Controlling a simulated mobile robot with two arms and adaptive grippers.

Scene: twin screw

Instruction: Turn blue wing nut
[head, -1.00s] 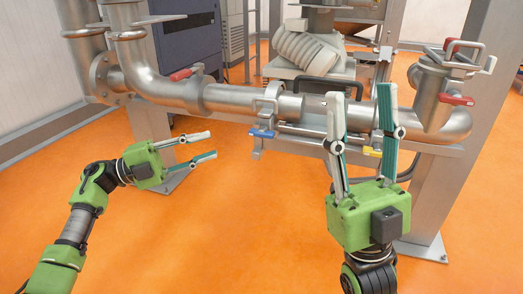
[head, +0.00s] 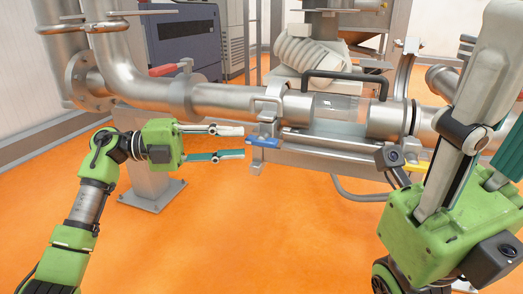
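The blue wing nut (head: 263,142) sits low on the clamp (head: 266,112) around the steel pipe, near the middle of the head view. My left gripper (head: 243,143) is open, its two fingers pointing right, with the tips close to the left end of the blue wing nut. I cannot tell whether they touch it. My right gripper (head: 500,110) is large at the right edge, with its fingers apart and pointing up. It covers part of the pipe. A yellow wing nut (head: 418,168) shows beside it, partly hidden.
The steel pipe (head: 225,97) runs across the view with a clear section (head: 338,108) under a black handle (head: 345,76). A red lever (head: 163,70) is at the left. A support post (head: 147,165) stands behind my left gripper. The orange floor is open below.

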